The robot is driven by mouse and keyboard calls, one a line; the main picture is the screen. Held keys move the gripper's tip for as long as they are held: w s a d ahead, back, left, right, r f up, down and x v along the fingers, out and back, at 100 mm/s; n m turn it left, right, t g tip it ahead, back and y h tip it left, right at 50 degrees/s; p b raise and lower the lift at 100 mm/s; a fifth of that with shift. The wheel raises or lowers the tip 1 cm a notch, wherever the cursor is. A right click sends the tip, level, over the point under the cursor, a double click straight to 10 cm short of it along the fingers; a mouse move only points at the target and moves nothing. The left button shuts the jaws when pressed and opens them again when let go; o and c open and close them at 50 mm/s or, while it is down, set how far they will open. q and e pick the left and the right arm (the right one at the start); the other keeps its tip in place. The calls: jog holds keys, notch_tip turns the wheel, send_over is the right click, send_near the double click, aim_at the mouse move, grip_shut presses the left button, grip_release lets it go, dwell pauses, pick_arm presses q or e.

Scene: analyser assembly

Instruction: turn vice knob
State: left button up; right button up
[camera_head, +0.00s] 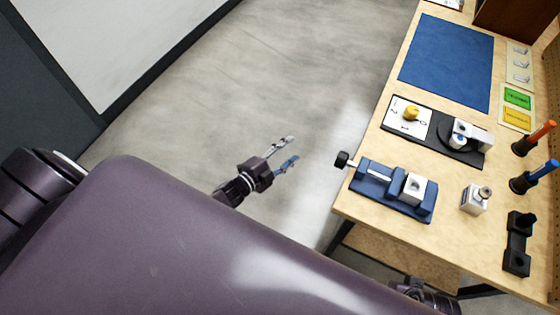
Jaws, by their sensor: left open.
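The blue vice (394,190) sits near the front edge of the wooden workbench. Its black knob (342,160) sticks out to the left past the bench edge, on a metal screw. A white block (414,187) sits in the vice, apparently between its jaws. My left gripper (288,152) is open and empty over the floor, left of the knob and apart from it, with its fingers pointing right. Part of my right arm (428,297) shows at the bottom edge, and its fingers are not visible.
The workbench (453,241) holds a blue mat (447,61), a black fixture with a white dial plate and yellow knob (411,113), a small white block with a metal top (476,200), a black bracket (517,243) and orange- and blue-handled tools in holders. Open floor lies left of the bench.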

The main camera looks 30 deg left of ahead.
pick_arm(q)
jog(key=s+a+f+n+g+y+p, duration=0.1)
jog(key=s+f+n, duration=0.1)
jog(key=s+f, duration=0.2)
jog(key=shift+s+f+n+g+y+p, duration=0.3)
jog(key=shift+f+n+y, duration=0.1)
jog(key=shift+f, duration=0.1)
jog(key=shift+w, duration=0.1)
